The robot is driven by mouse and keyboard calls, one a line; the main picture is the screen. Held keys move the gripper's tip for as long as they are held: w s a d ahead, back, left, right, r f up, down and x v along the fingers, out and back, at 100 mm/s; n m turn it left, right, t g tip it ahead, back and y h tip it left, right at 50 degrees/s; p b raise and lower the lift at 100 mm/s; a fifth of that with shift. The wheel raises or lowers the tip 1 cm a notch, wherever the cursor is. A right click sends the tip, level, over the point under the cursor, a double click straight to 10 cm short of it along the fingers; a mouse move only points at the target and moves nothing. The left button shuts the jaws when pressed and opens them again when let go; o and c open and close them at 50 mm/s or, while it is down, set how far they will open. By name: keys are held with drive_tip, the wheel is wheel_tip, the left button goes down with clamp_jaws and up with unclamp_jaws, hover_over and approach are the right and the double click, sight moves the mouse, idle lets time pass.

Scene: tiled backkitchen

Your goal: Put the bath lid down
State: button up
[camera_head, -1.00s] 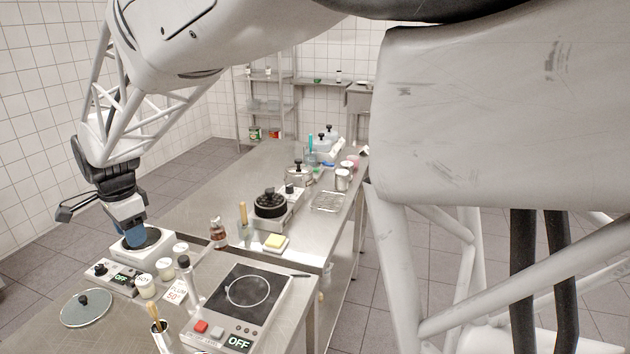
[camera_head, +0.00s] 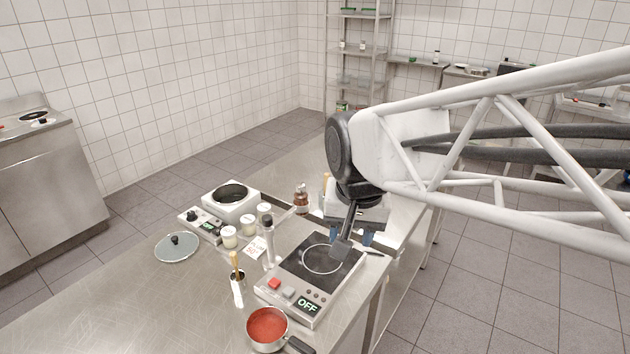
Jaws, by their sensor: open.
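A round glass lid (camera_head: 177,247) with a black knob, which looks like the bath lid, lies flat on the steel table at the left, knob up. The white bath unit (camera_head: 232,201) stands behind and to the right of it, with its round dark well uncovered. My gripper (camera_head: 350,238) points down over the right part of the black hotplate (camera_head: 319,262), far to the right of the lid. Its blue-tipped fingers are apart with nothing seen between them. My arm hides part of the table behind it.
A saucepan of red sauce (camera_head: 267,325) stands at the front edge. The table's left front is clear.

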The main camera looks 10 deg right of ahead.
drive_tip(key=s+d+f+n, duration=0.2)
drive_tip(key=s+d+n, duration=0.1)
drive_tip(key=s, duration=0.6)
drive_tip(key=shift+d+f, duration=0.4)
drive_tip(key=shift+d, duration=0.1)
